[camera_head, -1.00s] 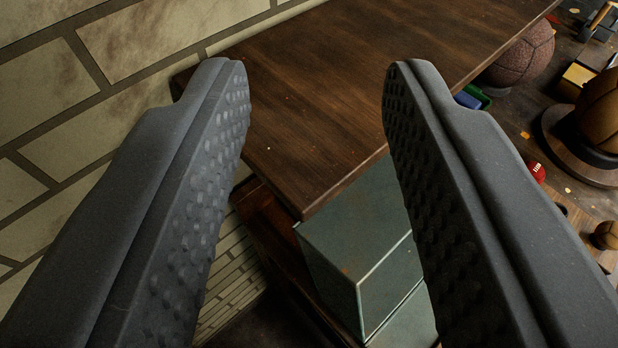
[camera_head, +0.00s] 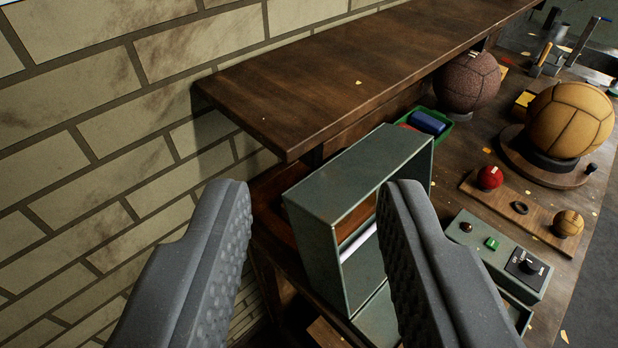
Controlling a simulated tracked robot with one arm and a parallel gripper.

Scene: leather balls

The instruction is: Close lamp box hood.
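The lamp box is grey-green metal and stands on the workbench in the middle of the view. Its hood (camera_head: 330,238) is raised, with its open side facing right, and a white tube (camera_head: 358,243) shows within the opening. A lower part of the lamp box (camera_head: 380,318) shows below the hood, partly hidden by my right finger. My gripper (camera_head: 316,192) is open and empty, with its two dark, studded fingers wide apart. The hood appears between the fingers; the right finger covers part of its right side. I cannot tell any contact.
A wooden shelf (camera_head: 350,75) overhangs behind the hood, along a brick wall (camera_head: 110,160). To the right are a control box (camera_head: 495,252), a green tray (camera_head: 440,137), a brown ball (camera_head: 467,82), a large tan ball (camera_head: 568,120), a red ball (camera_head: 490,177) and a small ball (camera_head: 568,223).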

